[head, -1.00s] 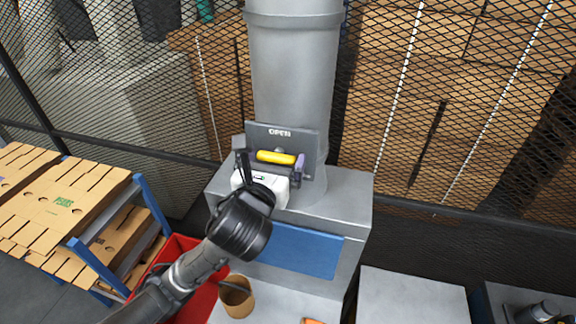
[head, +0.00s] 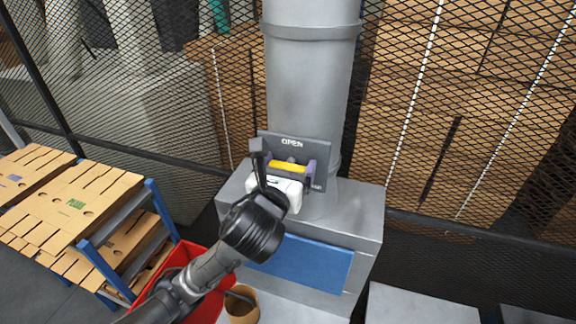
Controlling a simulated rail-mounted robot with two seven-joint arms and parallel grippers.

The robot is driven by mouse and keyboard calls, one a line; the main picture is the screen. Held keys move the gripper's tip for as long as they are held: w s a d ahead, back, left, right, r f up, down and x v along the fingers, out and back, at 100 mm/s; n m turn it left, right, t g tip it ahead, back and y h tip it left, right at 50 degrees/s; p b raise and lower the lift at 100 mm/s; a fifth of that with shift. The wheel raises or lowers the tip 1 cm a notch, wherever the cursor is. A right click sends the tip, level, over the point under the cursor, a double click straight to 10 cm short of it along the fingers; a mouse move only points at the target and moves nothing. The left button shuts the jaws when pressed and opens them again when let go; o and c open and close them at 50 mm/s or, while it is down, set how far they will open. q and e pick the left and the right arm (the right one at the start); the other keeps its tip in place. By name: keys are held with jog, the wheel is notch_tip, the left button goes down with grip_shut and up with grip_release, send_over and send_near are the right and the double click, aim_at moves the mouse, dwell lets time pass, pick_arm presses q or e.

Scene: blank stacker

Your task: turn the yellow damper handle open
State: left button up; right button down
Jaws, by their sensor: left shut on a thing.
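The yellow damper handle (head: 288,167) lies nearly level across a dark grey plate (head: 318,149) marked OPEN at its top. The plate is on the front of the grey duct. My left gripper (head: 284,168) reaches up from below with one finger at each end of the handle, and it is shut on the handle. The gripper's white body hides the lower part of the plate. The right gripper is not in view.
The large grey duct (head: 308,85) rises from a grey cabinet (head: 348,210) with a blue panel (head: 305,263). A red bin (head: 180,258) and a brown bucket (head: 241,306) stand below. A blue-framed rack with cardboard (head: 75,205) is at left. Mesh fencing stands behind.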

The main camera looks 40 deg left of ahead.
pick_arm(q)
jog(key=shift+r+n+p, duration=0.15)
jog(key=shift+n+p, duration=0.45)
jog(key=shift+p, duration=0.1)
jog(key=shift+n+p, duration=1.1)
jog(key=shift+n, duration=0.1)
jog(key=n+p, duration=0.3)
jog(key=n, duration=0.2)
jog(key=shift+a, duration=0.1)
jog(key=n+p, duration=0.1)
jog(key=n, duration=0.1)
jog(key=n+p, duration=0.1)
jog(key=n, duration=0.2)
jog(key=shift+s+f, duration=0.1)
jog(key=shift+f, duration=0.1)
jog(key=shift+f+n+p, duration=0.1)
jog(key=shift+n+p, duration=0.3)
jog(key=shift+n, duration=1.7)
jog(key=shift+a, duration=0.1)
